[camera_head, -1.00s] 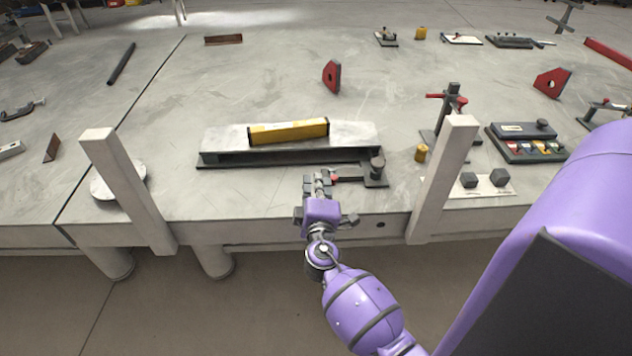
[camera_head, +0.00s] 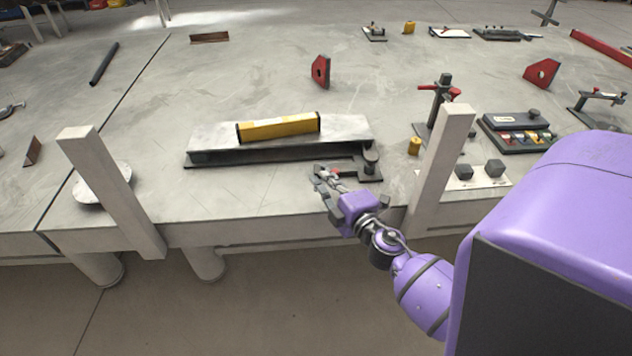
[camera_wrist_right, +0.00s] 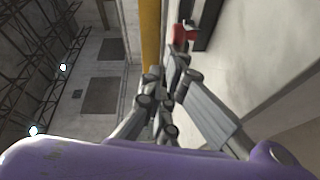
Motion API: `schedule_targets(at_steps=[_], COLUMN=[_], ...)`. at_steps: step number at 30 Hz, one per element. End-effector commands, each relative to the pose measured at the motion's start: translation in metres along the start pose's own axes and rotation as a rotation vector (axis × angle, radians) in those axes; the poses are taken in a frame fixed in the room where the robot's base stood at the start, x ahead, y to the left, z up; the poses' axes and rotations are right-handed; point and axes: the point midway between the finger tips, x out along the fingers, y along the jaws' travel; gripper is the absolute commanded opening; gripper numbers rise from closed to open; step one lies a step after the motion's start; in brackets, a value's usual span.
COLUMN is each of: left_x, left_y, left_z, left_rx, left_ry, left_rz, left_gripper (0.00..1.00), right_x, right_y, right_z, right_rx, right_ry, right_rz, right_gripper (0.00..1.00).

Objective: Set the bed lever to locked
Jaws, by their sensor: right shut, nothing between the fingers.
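The bed (camera_head: 200,147) is a long grey channel on the table with a yellow bar (camera_head: 278,127) lying on top. At its right end a dark round post (camera_head: 370,160) stands on a small plate. A lever with a red tip (camera_head: 335,171) reaches left from the post along the bed's front edge. My right gripper (camera_head: 320,172) is shut and empty close to the red tip; I cannot tell if they touch. In the right wrist view the red tip (camera_wrist_right: 181,36) shows just beyond the fingers (camera_wrist_right: 165,72). My left gripper is out of view.
A pale upright (camera_head: 440,165) stands right of the gripper and another (camera_head: 110,190) at the left, by a round pale disc (camera_head: 103,187). A yellow cylinder (camera_head: 414,146) and a clamp stand (camera_head: 437,105) are to the right.

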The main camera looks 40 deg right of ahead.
Motion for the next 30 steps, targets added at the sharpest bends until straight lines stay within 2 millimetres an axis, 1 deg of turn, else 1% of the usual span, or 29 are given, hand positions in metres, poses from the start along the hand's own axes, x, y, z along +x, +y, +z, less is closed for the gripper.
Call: schedule_targets(at_steps=[1,6,9,16,24,30], left_x=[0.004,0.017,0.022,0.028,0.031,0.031], left_y=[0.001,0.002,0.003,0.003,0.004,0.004], left_z=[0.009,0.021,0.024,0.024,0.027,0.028], left_rx=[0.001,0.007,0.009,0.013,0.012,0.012], left_ry=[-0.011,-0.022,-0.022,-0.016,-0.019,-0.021], left_rz=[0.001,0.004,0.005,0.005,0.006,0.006], left_gripper=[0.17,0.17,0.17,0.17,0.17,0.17], right_x=[-0.003,-0.008,-0.009,-0.010,-0.010,-0.010], right_y=[-0.005,-0.003,-0.001,0.005,0.009,0.010], right_z=[0.008,0.022,0.030,0.043,0.051,0.053], right_rx=[-0.010,-0.017,-0.019,-0.024,-0.022,-0.021], right_ry=[0.041,0.193,0.275,0.423,0.420,0.419], right_rz=[-0.016,-0.048,-0.063,-0.091,-0.086,-0.086], right_gripper=[0.00,0.00,0.00,0.00,0.00,0.00])
